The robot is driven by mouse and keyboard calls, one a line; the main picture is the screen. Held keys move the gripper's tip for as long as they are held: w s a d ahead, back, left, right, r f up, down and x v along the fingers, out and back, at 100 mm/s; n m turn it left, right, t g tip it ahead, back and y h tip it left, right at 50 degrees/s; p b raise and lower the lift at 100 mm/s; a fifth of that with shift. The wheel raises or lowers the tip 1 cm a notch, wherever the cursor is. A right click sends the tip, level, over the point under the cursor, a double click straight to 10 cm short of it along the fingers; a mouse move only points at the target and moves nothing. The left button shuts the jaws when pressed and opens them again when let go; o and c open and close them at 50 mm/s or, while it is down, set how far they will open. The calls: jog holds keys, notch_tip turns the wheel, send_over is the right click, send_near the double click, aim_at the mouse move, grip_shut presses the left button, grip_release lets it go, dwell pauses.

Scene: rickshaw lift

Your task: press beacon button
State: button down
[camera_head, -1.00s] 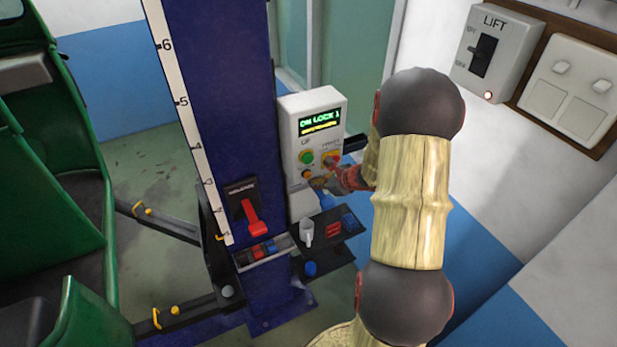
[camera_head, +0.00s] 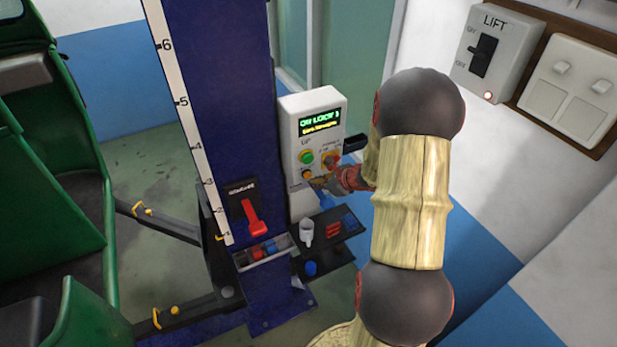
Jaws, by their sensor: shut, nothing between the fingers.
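The white control box (camera_head: 294,117) is mounted on the blue lift column. Its lit screen (camera_head: 319,121) shows green text that seems to read "ON LOCK 1" with a yellow line below. A green button (camera_head: 306,157) and an orange button (camera_head: 307,174) sit on its left side. A red and yellow switch (camera_head: 329,158) sits on its right. No label on the panel clearly reads beacon. My gripper (camera_head: 317,182) is shut and empty, low in front of the panel, close to the orange button. I cannot tell whether it touches the button.
The blue column (camera_head: 222,99) carries a red lever (camera_head: 252,217). A small black shelf (camera_head: 338,228) with a grey cup (camera_head: 306,230) and sockets lies under my gripper. A green rickshaw (camera_head: 50,170) stands left. A LIFT switch box (camera_head: 491,50) hangs on the right wall.

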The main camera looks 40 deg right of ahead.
jog(key=shift+w, duration=0.4)
jog(key=shift+w+d, duration=0.2)
jog(key=shift+w, duration=0.25)
dwell(0.9)
jog(key=shift+s+b, duration=0.1)
jog(key=shift+b, duration=0.2)
jog(key=shift+s+a+b, duration=0.25)
jog(key=shift+s+b, duration=0.05)
jog(key=shift+s, duration=0.45)
jog(key=s, duration=0.2)
jog(key=s+a+b, duration=0.1)
jog(key=s, duration=0.2)
jog(key=shift+w+a, duration=0.1)
dwell(0.9)
